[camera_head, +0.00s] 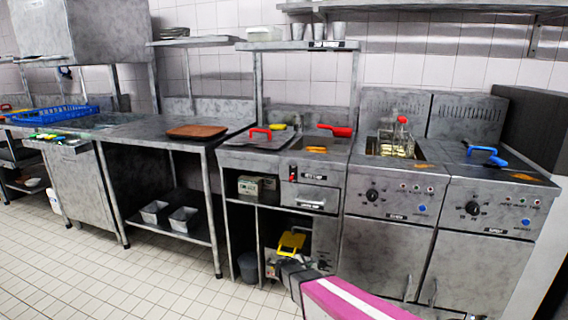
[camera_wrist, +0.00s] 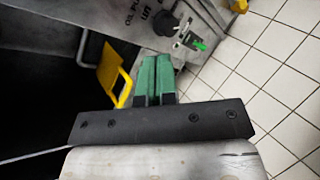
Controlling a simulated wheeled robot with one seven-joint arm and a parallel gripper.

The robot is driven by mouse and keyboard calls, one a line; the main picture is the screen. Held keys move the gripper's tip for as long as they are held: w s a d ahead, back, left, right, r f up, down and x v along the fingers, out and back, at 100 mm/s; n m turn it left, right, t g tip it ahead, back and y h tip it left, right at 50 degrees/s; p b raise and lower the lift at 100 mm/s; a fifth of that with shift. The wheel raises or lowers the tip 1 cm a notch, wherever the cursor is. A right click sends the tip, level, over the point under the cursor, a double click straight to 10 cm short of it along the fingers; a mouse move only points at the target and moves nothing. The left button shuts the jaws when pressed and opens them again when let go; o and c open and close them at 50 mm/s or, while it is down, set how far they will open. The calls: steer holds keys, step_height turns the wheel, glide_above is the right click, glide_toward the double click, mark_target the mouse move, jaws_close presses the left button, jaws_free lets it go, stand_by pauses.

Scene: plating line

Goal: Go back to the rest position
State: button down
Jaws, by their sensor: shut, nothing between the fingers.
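My gripper (camera_wrist: 156,76) shows in the wrist view with its two green fingers together, shut and empty. Beyond it is a yellow handle-like frame (camera_wrist: 114,74) beside a dark open space; I cannot tell whether the fingers touch it. A control panel with a black knob (camera_wrist: 164,24) and a green switch (camera_wrist: 199,44) lies beyond the fingertips. In the head view my pink and white arm reaches in from the bottom right toward the lower cabinet, where the yellow frame (camera_head: 291,242) also shows. The fingers are not clear in the head view.
Fryers with a basket (camera_head: 397,143) and a blue-handled lid (camera_head: 487,154) stand at the right. A steel table with a brown tray (camera_head: 197,131) and a blue rack (camera_head: 55,115) are at the left. A dark bin (camera_head: 248,267) stands below. The tiled floor (camera_head: 110,275) at front left is clear.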

steer(key=s+d+r+m+g+y, duration=0.4)
steer(key=s+r+m, duration=0.3)
steer(key=s+m, duration=0.3)
steer(key=s+d+r+m+g+y, duration=0.4)
steer(key=s+r+m, duration=0.3)
steer(key=s+m, duration=0.2)
steer(key=s+g, duration=0.1)
steer(key=s, duration=0.1)
steer(key=shift+s+d+m+y, duration=0.2)
steer(key=shift+s+m+y, duration=0.2)
